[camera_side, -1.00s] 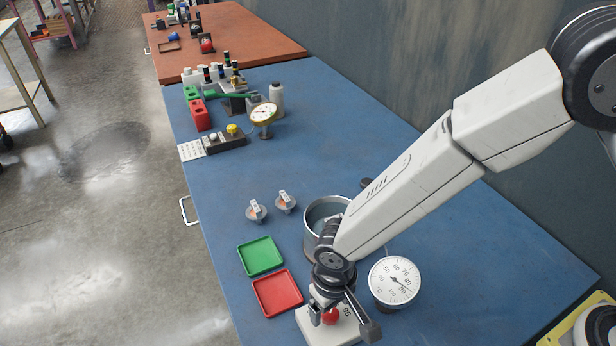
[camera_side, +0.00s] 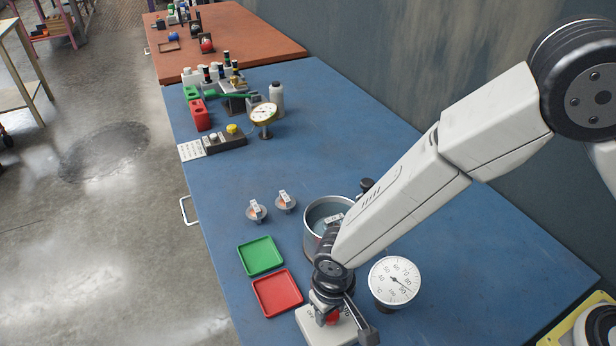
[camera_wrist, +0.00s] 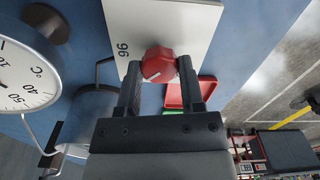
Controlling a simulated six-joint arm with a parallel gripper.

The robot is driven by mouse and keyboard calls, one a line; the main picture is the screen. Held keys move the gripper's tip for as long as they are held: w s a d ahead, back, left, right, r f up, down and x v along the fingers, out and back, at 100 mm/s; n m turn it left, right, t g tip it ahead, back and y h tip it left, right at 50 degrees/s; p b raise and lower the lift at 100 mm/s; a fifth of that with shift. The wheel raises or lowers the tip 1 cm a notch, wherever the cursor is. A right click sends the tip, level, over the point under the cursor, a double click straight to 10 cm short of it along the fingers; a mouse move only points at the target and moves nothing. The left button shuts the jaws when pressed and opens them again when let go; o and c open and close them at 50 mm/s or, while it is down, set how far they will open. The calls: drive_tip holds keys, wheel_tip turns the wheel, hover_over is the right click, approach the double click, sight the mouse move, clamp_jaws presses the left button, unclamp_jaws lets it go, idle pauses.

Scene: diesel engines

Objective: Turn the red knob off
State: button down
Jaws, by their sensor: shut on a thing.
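The red knob (camera_wrist: 159,64) sits on a white box (camera_wrist: 119,21) marked "96". In the wrist view my gripper (camera_wrist: 159,70) has one finger on each side of the knob and is shut on it. In the side view the red knob (camera_side: 333,316) is partly hidden behind my gripper (camera_side: 334,312), and the white box (camera_side: 316,333) is low in the picture.
A dial thermometer (camera_side: 394,281) stands right of my gripper. A metal pot (camera_side: 312,226) is behind my wrist. A red tray (camera_side: 277,292) and a green tray (camera_side: 260,256) lie to the left.

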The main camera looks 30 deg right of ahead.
drive_tip(key=shift+n, duration=0.4)
drive_tip(key=n, duration=0.3)
drive_tip(key=shift+n, duration=0.3)
drive_tip(key=n, duration=1.3)
drive_tip(key=shift+n, duration=0.3)
drive_tip(key=shift+c, duration=1.1)
unclamp_jaws()
drive_tip(key=shift+r, duration=0.1)
